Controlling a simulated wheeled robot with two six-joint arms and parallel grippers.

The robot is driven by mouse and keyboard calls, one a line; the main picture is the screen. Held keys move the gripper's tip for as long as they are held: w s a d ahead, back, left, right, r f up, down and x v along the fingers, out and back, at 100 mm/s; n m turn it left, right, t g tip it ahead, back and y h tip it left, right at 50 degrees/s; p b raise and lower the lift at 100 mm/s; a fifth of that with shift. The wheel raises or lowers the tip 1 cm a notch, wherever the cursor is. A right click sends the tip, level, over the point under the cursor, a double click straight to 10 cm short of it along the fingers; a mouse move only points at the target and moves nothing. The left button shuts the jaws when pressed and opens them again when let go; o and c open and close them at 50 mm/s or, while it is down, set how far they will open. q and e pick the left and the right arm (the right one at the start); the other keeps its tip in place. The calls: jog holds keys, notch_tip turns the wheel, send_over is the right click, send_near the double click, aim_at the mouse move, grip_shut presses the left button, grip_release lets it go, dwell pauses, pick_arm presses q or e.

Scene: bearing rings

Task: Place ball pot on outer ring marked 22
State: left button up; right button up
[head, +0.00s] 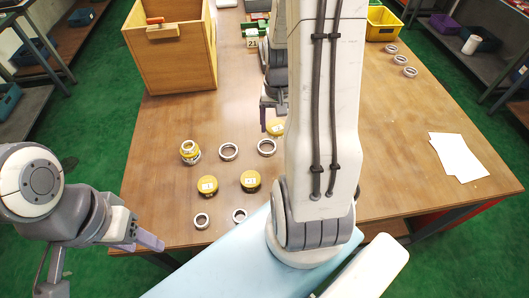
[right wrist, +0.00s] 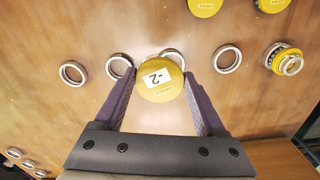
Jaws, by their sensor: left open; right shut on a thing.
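My right gripper (right wrist: 160,95) is shut on a yellow-topped ball pot (right wrist: 162,92) with a white label, one finger on each side. The pot also shows in the head view (head: 275,128), partly hidden by my right arm. In the right wrist view it overlaps a metal ring (right wrist: 173,53); its height above the table cannot be told. Other rings stand in that row (right wrist: 73,73), (right wrist: 120,66), (right wrist: 227,58). I cannot read 22 on any ring. My left gripper (head: 150,240) is open and empty beyond the table's front left edge.
Two yellow-topped pots (head: 207,186), (head: 250,181) stand near the front. A ring stack with yellow (head: 190,152) is at left. Small rings (head: 201,221), (head: 239,215) lie at the front. A wooden box (head: 172,65) stands at the back left, and white paper (head: 458,157) lies right.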

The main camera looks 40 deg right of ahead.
jog(key=s+d+m+b, duration=0.2)
jog(key=s+d+m, duration=0.2)
jog(key=s+d, duration=0.15)
jog(key=p, duration=0.1)
send_over(267, 146)
notch_tip(267, 146, down, 6)
pick_arm(q)
jog(key=shift+f, duration=1)
pick_arm(e)
jog(key=shift+f, duration=2)
jog(key=shift+f, duration=0.1)
jog(key=o, duration=1.5)
jog(key=shift+f, duration=0.1)
jog(key=shift+c, duration=0.2)
pick_arm(q)
jog(key=shift+f, duration=0.1)
